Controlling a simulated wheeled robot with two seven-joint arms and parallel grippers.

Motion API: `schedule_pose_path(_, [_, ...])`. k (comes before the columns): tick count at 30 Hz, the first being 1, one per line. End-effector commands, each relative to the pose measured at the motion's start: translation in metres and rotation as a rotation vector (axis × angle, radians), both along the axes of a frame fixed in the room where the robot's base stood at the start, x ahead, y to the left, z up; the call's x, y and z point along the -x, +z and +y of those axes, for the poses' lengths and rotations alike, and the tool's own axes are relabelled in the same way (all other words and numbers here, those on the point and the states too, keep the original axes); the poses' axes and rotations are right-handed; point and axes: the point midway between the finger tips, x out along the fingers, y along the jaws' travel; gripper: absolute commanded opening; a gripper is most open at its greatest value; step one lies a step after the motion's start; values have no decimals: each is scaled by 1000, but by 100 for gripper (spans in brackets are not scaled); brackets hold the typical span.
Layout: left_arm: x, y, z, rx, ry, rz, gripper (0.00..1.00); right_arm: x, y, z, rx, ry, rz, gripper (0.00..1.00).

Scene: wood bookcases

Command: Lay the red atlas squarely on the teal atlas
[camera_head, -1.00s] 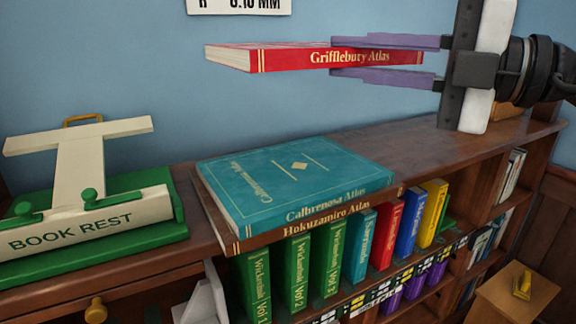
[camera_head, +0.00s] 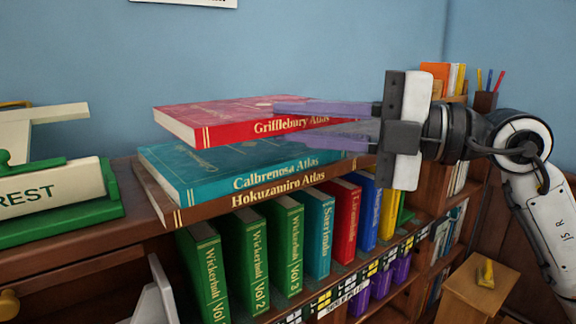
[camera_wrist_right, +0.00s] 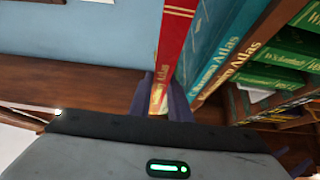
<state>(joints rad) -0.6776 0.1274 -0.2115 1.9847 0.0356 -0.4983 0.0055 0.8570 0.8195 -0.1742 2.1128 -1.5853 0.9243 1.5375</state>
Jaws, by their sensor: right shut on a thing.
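The red atlas (camera_head: 235,117), labelled Grifflebury Atlas, lies flat in the jaws of my right gripper (camera_head: 318,121), whose purple fingers clasp its right end from above and below. It is just above the teal atlas (camera_head: 215,166), labelled Calbrenosa Atlas, covering most of its top. Whether they touch is hard to tell. The teal atlas lies on the brown Hokuzamiro Atlas (camera_head: 255,202) on the bookcase top. The right wrist view shows the red atlas (camera_wrist_right: 175,45) between the fingers, beside the teal atlas (camera_wrist_right: 208,45). My left gripper is out of view.
A green and cream book rest (camera_head: 60,200) stands to the left. Below the bookcase top (camera_head: 143,192) is a shelf row with green volumes (camera_head: 240,255) and other coloured books. A pencil cup (camera_head: 485,101) and upright books (camera_head: 440,75) stand at the back right.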

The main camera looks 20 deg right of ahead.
Motion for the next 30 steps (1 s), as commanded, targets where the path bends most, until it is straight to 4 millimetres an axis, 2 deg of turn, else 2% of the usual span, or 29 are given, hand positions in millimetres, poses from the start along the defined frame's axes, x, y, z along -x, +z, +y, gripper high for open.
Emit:
schedule_pose_path(5, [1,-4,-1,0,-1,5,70,1,-11,0,-6,-1,-10,0])
schedule_pose_path(12, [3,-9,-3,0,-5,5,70,1,-44,0,-5,-1,-10,0])
schedule_pose_path(26, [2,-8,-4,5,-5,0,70,1,-51,-1,-5,-2,-12,0])
schedule_pose_path(27, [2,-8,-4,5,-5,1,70,0,-54,0,-1,0,-3,22])
schedule_pose_path(30, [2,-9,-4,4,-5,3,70,0,-54,0,-1,0,-3,36])
